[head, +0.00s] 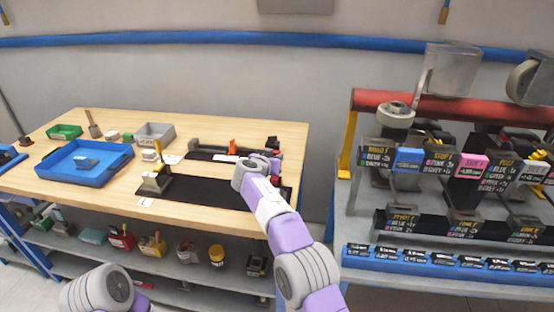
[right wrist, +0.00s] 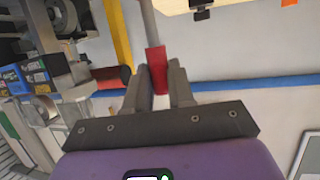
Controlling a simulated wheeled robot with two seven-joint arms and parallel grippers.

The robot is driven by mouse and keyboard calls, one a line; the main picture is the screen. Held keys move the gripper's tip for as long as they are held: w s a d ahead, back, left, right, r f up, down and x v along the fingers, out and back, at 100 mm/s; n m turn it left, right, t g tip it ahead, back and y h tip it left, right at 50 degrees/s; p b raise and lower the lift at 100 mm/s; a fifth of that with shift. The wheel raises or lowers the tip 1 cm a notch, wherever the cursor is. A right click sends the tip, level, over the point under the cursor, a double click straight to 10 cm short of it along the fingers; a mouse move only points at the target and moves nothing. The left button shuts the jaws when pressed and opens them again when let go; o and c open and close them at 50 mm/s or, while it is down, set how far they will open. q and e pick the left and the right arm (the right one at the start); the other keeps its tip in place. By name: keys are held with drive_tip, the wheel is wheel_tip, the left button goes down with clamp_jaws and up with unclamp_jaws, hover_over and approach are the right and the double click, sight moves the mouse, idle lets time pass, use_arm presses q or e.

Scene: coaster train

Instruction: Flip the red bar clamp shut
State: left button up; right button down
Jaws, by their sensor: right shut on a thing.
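My right gripper (head: 272,168) is over the right end of the wooden table, beside the dark fixtures there. In the right wrist view its two grey fingers (right wrist: 158,80) are closed on the red handle (right wrist: 156,58) of the bar clamp. A grey bar (right wrist: 148,20) runs on from the handle towards the top of that picture. In the head view my right arm and gripper hide most of the clamp, so its angle is hard to tell. My left gripper is not in view; only a left arm link shows at the bottom.
The table (head: 100,125) also bears a blue tray (head: 112,170), a green bin (head: 64,131), a grey bin (head: 155,132) and a yellow-and-grey toggle device (head: 155,180) on a dark plate. A rack with a red beam (head: 450,108) and labelled cards stands at the right.

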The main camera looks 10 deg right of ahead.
idle(0.3)
drive_tip(key=c, duration=1)
unclamp_jaws()
drive_tip(key=shift+o, duration=0.2)
drive_tip(key=shift+s+a+r+b, duration=0.2)
drive_tip(key=shift+s+a+b, duration=0.15)
drive_tip(key=shift+s, duration=0.15)
drive_tip(key=shift+b+v, duration=0.7)
drive_tip(key=shift+v, duration=2.45)
